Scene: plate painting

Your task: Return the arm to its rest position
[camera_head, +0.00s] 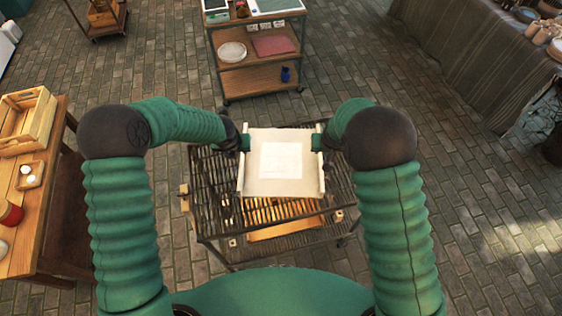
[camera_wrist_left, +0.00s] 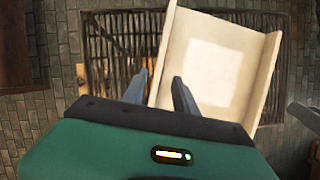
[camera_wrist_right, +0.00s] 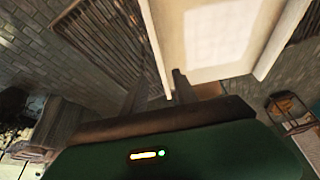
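A cream tray (camera_head: 255,183) with raised side walls and a paler square on its floor is over the dark slatted rack (camera_head: 207,190) in the head view. I cannot tell if it rests on the rack. My left gripper (camera_head: 240,143) is at its left wall. In the left wrist view the fingers (camera_wrist_left: 160,78) are apart on both sides of that wall, with a gap showing. My right gripper (camera_head: 319,141) is at the right wall. In the right wrist view its fingers (camera_wrist_right: 159,80) are also spread around a tray wall (camera_wrist_right: 153,42). Both look open.
A wooden table (camera_head: 58,150) with a crate (camera_head: 27,120) and small items stands at the left. A shelf cart (camera_head: 258,78) stands ahead with a white plate (camera_head: 232,52) and a pink board (camera_head: 274,45). A cloth-covered table (camera_head: 460,55) is at the far right. Brick floor is clear at right.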

